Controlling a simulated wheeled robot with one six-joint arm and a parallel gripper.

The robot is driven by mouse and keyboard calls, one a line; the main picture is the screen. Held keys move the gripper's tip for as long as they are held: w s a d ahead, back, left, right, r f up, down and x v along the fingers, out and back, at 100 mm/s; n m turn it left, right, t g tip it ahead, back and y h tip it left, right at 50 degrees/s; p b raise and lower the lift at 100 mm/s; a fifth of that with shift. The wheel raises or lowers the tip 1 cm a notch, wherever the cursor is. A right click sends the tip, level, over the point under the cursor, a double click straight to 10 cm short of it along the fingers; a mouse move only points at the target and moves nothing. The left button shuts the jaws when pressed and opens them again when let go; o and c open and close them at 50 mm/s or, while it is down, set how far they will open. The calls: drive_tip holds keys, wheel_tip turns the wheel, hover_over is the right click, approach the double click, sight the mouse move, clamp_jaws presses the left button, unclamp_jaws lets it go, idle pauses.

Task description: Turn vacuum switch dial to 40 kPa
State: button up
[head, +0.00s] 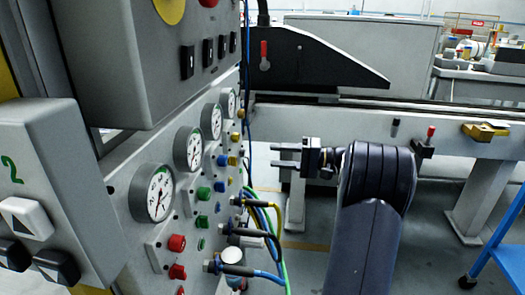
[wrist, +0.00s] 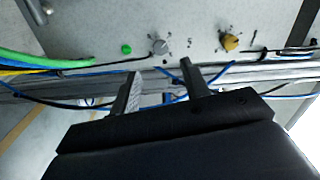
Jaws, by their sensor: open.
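My gripper (head: 274,155) is open and empty, pointing left at the grey control panel (head: 125,200) with a gap between them. In the wrist view my gripper's two fingers (wrist: 160,73) spread below a round grey knob (wrist: 159,46). The knob has small marks around it, too small to read. It sits roughly in line with the space between the fingers, apart from them. A yellow knob (wrist: 230,41) with marks around it is to its right. I cannot tell for certain which is the vacuum switch dial, nor its setting.
A green button (wrist: 126,49) is left of the grey knob. Cables and hoses (head: 262,215) hang from the panel below my gripper. Several round gauges (head: 160,193) line the panel. A grey rail (head: 350,128) runs behind my arm. A blue cart (head: 500,240) stands at right.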

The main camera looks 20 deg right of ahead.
sight(242, 153)
drive_tip(key=shift+v, duration=1.65)
drive_tip(key=b+x, duration=0.2)
drive_tip(key=x, duration=0.9)
drive_tip(key=shift+d, duration=0.1)
